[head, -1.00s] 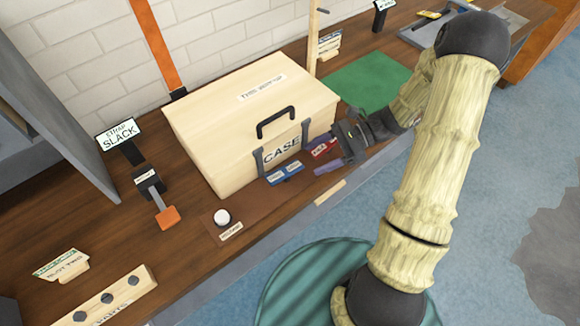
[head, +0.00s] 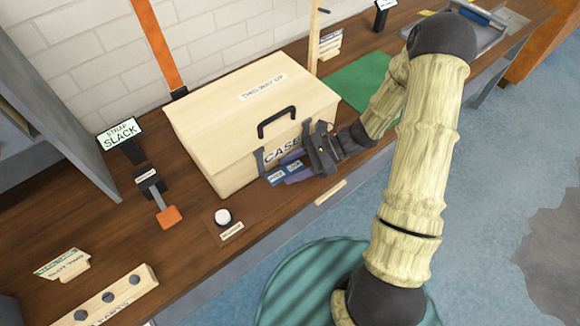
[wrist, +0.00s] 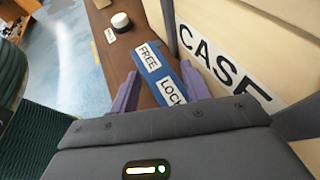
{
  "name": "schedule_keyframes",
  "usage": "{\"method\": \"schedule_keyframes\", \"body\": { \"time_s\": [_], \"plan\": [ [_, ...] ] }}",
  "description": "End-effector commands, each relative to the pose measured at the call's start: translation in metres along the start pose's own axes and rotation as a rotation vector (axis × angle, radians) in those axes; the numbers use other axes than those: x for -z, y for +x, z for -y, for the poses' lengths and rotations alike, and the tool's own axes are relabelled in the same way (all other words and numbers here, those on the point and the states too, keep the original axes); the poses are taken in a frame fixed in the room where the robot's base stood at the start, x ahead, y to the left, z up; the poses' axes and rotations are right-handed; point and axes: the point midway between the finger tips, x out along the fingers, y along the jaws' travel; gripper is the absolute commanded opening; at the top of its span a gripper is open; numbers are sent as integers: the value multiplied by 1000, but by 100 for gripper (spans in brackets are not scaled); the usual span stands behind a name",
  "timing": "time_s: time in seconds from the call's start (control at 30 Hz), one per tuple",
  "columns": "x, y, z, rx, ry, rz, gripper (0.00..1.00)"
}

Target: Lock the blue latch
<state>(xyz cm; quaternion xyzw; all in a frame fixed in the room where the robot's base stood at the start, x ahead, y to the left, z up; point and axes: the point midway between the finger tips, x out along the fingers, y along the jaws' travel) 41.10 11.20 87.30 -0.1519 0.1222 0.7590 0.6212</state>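The blue latch piece (head: 276,174) is at the front of the wooden case, low by its left dark clasp. In the wrist view the blue piece (wrist: 151,58) carries white labels reading FREE and LOCK. My gripper (head: 293,167) is at the case front, its purple fingers pointing left. In the wrist view my gripper (wrist: 160,70) is open, one finger on each side of the blue piece. I cannot tell whether the fingers touch it. The pale wooden case (head: 215,125) stands closed with a black handle (head: 276,121). The red piece is hidden behind my gripper.
A white round knob (head: 222,216) sits on a brown plate left of the blue piece. An orange-tipped lever (head: 168,216) stands farther left. A green mat (head: 362,83) lies right of the case. The bench's front edge is close below my gripper.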

Motion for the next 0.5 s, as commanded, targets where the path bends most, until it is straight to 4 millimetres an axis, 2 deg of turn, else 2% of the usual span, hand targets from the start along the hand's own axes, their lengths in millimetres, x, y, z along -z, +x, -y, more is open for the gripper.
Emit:
{"method": "schedule_keyframes", "body": {
  "time_s": [0.5],
  "plan": [
    [4, 0, -4, -18, 36, 68, 24]
  ]
}}
